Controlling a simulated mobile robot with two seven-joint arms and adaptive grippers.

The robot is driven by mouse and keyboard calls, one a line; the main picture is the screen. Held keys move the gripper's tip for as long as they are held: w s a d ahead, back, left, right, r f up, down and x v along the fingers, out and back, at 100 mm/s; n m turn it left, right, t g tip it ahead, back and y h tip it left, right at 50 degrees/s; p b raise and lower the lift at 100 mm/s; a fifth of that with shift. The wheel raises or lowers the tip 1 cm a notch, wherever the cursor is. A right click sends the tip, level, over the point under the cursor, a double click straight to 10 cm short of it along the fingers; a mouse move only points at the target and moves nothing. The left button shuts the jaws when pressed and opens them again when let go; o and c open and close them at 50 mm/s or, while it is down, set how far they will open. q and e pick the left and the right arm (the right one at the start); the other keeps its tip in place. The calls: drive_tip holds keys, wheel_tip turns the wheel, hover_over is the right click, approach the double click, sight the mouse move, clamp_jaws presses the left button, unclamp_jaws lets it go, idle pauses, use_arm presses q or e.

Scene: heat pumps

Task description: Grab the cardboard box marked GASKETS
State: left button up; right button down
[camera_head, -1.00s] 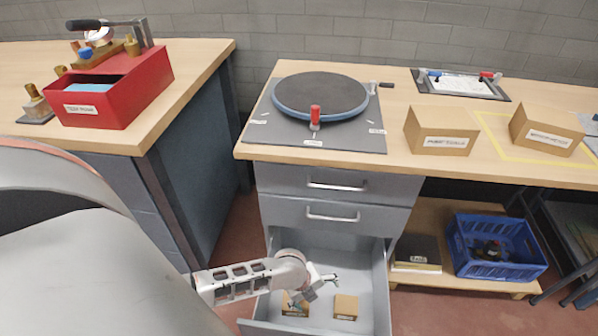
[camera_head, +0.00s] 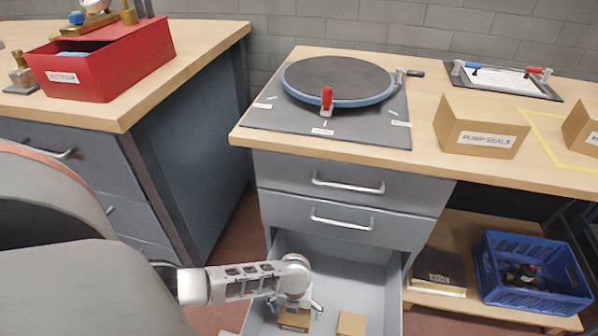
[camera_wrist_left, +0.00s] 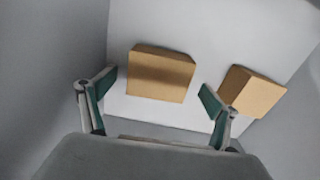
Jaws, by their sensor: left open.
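Two small brown cardboard boxes lie in the open bottom drawer (camera_head: 355,268): a left box (camera_head: 293,320) and a right box (camera_head: 351,324). I cannot read a GASKETS marking on either. My left gripper (camera_head: 298,305) points down into the drawer, just above the left box and partly covering it. In the left wrist view, its open fingers (camera_wrist_left: 157,84) stand on either side of the left box (camera_wrist_left: 160,77), with nothing gripped. The right box (camera_wrist_left: 250,93) is outside the fingers, to the right. My right gripper is out of view.
Grey drawer walls (camera_wrist_left: 55,80) stand close around the gripper. Above is the bench with a turntable (camera_head: 338,80) and a box marked PUMP SEALS (camera_head: 482,125). A blue crate (camera_head: 530,275) is on the lower shelf to the right. A red box (camera_head: 105,65) sits on the left bench.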

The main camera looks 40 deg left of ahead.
sight(293, 316)
use_arm(q)
drive_tip(key=f, duration=0.1)
drive_tip(key=s+f, duration=0.1)
drive_tip(key=shift+f+b, duration=0.35)
drive_tip(key=shift+f, duration=0.05)
drive_tip(key=shift+w+f, duration=0.1)
drive_tip(key=shift+f, duration=0.15)
drive_tip(key=shift+w+r, duration=0.25)
drive_tip(key=shift+w, duration=0.1)
drive_tip(key=c, duration=1.3)
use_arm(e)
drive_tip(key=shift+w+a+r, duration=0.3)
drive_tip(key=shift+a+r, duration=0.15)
